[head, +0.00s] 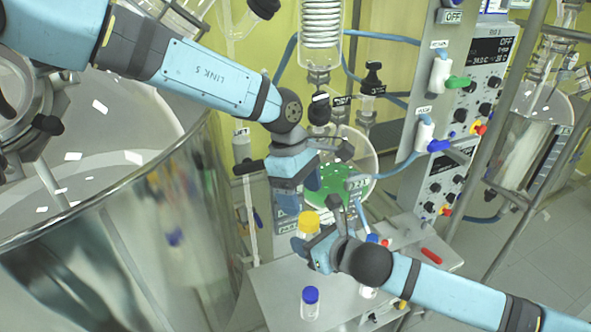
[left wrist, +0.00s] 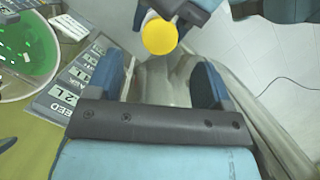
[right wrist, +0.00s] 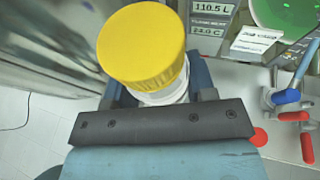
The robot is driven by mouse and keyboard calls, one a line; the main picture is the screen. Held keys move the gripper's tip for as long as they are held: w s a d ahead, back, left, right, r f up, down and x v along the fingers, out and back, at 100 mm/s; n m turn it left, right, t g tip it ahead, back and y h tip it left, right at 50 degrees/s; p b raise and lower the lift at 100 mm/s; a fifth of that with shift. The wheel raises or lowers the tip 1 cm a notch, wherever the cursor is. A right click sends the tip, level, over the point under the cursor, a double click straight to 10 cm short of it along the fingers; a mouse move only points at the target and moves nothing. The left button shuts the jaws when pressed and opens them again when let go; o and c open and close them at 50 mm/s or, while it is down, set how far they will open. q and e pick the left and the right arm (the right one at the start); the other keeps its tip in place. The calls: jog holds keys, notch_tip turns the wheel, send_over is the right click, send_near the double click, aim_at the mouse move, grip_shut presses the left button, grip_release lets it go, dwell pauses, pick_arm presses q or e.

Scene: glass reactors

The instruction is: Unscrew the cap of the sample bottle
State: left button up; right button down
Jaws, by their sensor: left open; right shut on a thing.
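The sample bottle has a yellow cap (head: 309,222), and the cap is on the bottle. My right gripper (head: 318,250) is shut on the bottle below the cap, over the table. In the right wrist view the yellow cap (right wrist: 142,46) is large, with the clear bottle neck (right wrist: 172,93) under it; the lower body is hidden. My left gripper (head: 289,205) is above and slightly left of the cap, pointing down. In the left wrist view its fingers are wide apart and empty, and the cap (left wrist: 160,37) lies beyond their tips, apart from them.
A blue-capped bottle (head: 310,302) stands on the grey table (head: 275,285); another bottle (head: 368,291) is partly behind my right arm. A large steel vessel (head: 130,215) fills the left. A glass reactor with green liquid (head: 330,187) and a control panel (head: 478,75) stand behind.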

aim_at(308, 219)
pick_arm(q)
jog(key=x, duration=0.5)
jog(key=c, duration=1.1)
jog(key=n+t, duration=0.1)
jog(key=n, duration=0.5)
jog(key=shift+s+a+n+t, duration=0.15)
jog(key=shift+s+n+t, duration=0.05)
jog(key=shift+n+t, duration=0.2)
jog(key=n+t, duration=0.1)
jog(key=n, duration=0.4)
jog(key=shift+s+n, duration=0.15)
jog(key=shift+n, duration=0.15)
jog(key=o, duration=1)
